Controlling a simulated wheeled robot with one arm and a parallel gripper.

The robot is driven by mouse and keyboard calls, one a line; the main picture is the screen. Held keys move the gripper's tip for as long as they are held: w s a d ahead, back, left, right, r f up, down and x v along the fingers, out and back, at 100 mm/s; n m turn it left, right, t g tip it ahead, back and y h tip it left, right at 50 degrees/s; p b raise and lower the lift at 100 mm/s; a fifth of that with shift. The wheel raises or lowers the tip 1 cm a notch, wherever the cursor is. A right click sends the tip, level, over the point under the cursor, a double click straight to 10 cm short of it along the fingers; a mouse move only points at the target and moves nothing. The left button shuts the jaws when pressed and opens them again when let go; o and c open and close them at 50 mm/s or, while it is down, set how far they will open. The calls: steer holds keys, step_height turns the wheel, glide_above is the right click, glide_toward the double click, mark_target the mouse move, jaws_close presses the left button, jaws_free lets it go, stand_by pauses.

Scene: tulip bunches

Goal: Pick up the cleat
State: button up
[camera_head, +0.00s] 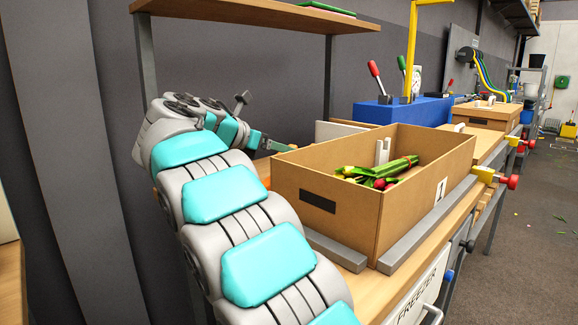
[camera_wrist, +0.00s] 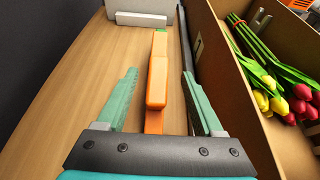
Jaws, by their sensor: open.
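The cleat (camera_wrist: 157,85) appears to be the orange piece with a raised block and a small green far end, lying on the wooden bench. My gripper (camera_wrist: 159,74) is open, with its two green fingers on either side of the orange piece. I see no grip on it, and cannot tell whether either finger touches it. In the head view my gripper (camera_head: 272,143) is small, behind the cardboard box, and the orange piece is mostly hidden there.
A cardboard box (camera_head: 323,225) with tulip bunches (camera_head: 380,172) stands right of my gripper. A dark bar (camera_wrist: 188,50) lies close along the orange piece's right. A white block (camera_wrist: 141,19) stands beyond it. Bare bench (camera_wrist: 75,85) lies to the left. A shelf (camera_head: 260,13) hangs above.

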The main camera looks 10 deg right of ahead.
steer(key=x, duration=0.3)
steer(key=shift+w+d+f, duration=0.1)
steer(key=shift+w, duration=0.15)
steer(key=shift+c, duration=0.4)
jaws_close()
